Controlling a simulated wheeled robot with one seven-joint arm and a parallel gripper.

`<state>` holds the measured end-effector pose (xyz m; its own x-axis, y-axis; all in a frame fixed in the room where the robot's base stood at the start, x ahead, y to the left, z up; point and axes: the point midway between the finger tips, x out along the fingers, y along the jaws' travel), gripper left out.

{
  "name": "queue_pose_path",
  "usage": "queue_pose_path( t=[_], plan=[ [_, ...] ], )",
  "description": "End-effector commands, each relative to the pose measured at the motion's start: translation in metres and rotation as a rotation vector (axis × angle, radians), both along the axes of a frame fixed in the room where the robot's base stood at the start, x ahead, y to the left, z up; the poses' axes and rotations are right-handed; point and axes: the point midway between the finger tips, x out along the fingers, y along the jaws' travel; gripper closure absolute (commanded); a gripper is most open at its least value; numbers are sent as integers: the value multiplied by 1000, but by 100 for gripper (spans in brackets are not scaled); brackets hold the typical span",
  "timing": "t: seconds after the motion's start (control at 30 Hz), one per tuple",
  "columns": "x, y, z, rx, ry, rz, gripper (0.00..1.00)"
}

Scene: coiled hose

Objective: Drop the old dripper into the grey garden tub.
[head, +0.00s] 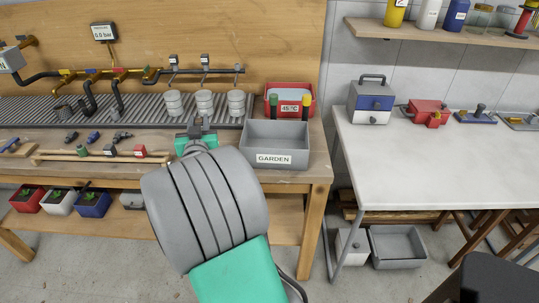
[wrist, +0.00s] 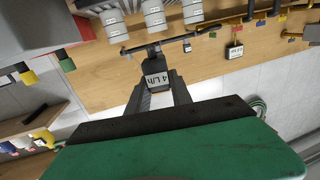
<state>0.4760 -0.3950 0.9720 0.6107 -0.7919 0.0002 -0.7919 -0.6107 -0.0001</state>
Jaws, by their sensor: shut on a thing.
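My gripper (wrist: 160,98) is shut on a dark dripper (wrist: 155,70) with a white "4 L/h" label, held between the fingertips in the wrist view. In the head view my gripper (head: 198,130) is mostly hidden behind my grey arm, and the dripper is hard to make out. The grey garden tub (head: 275,159), labelled "GARDEN", stands on the workbench just right of my gripper. The gripper is beside the tub, not over it. The tub looks empty inside.
A red tub (head: 290,97) labelled "45 °C" stands behind the grey one, with green- and yellow-topped pieces between them. Several white pots (head: 205,103) stand under the pipe with hanging drippers (head: 205,61). A wooden rail (head: 90,154) with small parts lies left.

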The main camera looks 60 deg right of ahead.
Motion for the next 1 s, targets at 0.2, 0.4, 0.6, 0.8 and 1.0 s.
queue_pose_path(
  t=[0.2, 0.4, 0.6, 0.8, 1.0],
  plan=[
    [-100, -112, -3, -1, -3, -346, 100],
    [-171, -160, 2, 1, -1, -551, 100],
    [-190, -170, 1, 2, 0, -602, 100],
    [-189, -169, -22, 0, 2, -600, 100],
    [-188, -169, -50, 0, 3, -598, 100]
  ],
)
